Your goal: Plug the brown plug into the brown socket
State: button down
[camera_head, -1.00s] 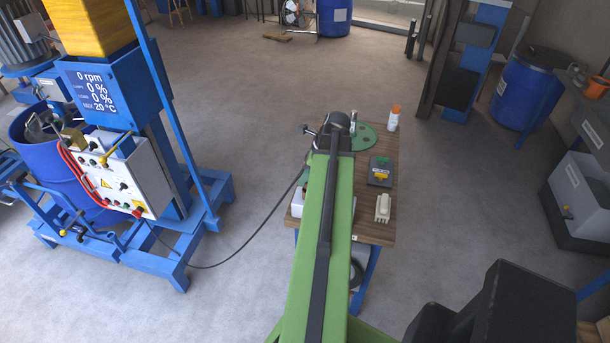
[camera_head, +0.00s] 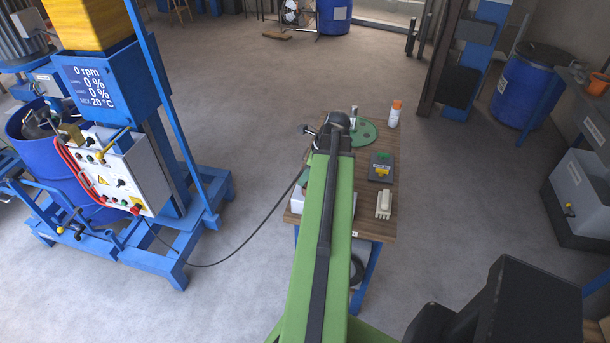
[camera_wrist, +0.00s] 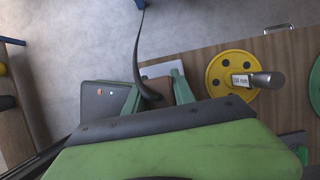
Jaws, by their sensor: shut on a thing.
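In the wrist view my gripper (camera_wrist: 157,92) is shut on the brown plug (camera_wrist: 160,85), which sits between its two pale green fingers. A dark cable (camera_wrist: 137,55) runs up from the plug. The gripper is above or at the wooden table (camera_wrist: 195,57); the exact gap cannot be told. A dark grey box (camera_wrist: 100,103) with a small orange button lies just left of the fingers. The brown socket cannot be made out in either view. In the head view my arm hides the gripper and the plug. The cable (camera_head: 240,245) there runs from the mixer's control box towards the table.
A yellow disc (camera_wrist: 216,76) with a metal shaft lies right of the gripper. In the head view the table (camera_head: 375,228) also bears a green disc (camera_head: 368,133), a spray can (camera_head: 394,114), a dark box (camera_head: 381,168) and a pale block (camera_head: 384,204). The blue mixer (camera_head: 110,90) stands left.

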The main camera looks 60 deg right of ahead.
jog(key=shift+f+b, duration=0.7)
jog(key=shift+f, duration=0.1)
jog(key=c, duration=1)
grip_release()
jog(key=shift+o, duration=0.2)
jog(key=shift+r, duration=0.15)
jog(key=p+v, duration=1.6)
jog(key=v, duration=0.1)
jog(key=shift+r, duration=0.2)
jog(key=shift+c, duration=0.2)
